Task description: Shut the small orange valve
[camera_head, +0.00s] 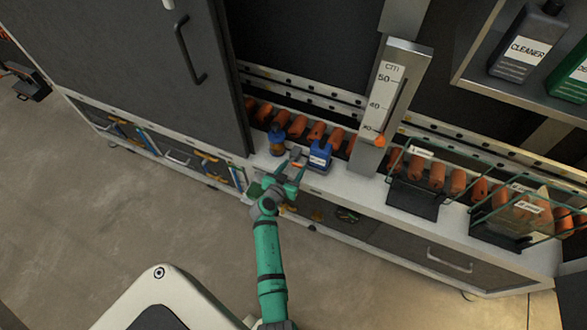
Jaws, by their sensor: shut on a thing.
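My gripper (293,167) is at the end of my green arm, over the front part of the white ledge (340,185). A small orange piece (297,164), which looks like the small orange valve, shows between its fingertips. The fingers are shut on it. The valve's body and the angle of its handle are too small and too covered by the fingers to make out. A blue container with a white label (319,156) stands just right of the fingertips. A small blue and orange bottle (277,141) stands just behind and to the left.
A row of orange rollers (297,127) runs behind the ledge. An upright gauge marked in cm (387,92) with an orange pointer stands to the right. Glass-sided boxes (415,185) are further right. A dark door (140,65) is on the left. Open floor (130,215) lies at the left front.

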